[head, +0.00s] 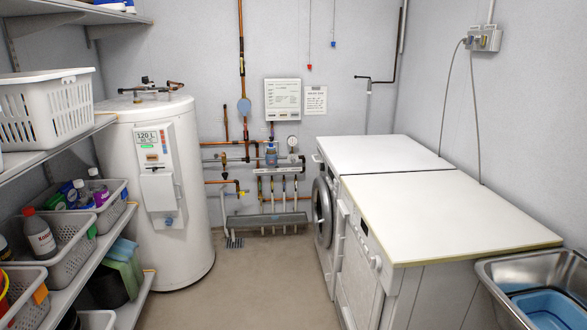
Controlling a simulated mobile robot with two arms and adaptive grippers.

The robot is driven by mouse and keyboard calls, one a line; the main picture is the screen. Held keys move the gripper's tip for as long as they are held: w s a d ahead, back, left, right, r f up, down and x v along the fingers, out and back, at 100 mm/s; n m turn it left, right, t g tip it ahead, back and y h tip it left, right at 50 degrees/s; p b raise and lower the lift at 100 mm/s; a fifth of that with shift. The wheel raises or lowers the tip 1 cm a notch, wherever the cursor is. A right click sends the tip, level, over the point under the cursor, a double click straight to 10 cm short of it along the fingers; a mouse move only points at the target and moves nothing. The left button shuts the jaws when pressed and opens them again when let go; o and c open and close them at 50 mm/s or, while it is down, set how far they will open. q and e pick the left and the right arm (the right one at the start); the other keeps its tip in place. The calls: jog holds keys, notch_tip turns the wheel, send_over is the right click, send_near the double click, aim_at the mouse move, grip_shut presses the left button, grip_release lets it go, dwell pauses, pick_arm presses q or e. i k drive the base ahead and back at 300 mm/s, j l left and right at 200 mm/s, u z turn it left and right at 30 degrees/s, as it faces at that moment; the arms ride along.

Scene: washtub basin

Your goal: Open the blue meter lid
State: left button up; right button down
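A small blue meter (271,155) sits among the pipes on the back wall, below the white panel. It is too small at this distance to tell whether its lid is open or shut. Neither my left nor my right gripper is in view.
A white water heater (185,240) stands left of the pipes. Shelves with baskets (48,112) line the left side. A washing machine (323,212), white worktop (450,210) and steel washtub (500,268) run along the right. The floor (255,285) between is clear.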

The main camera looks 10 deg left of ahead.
aim_at(244, 105)
jog(key=i+j+u, duration=0.1)
jog(key=i+u, duration=0.35)
jog(key=i, duration=3.25)
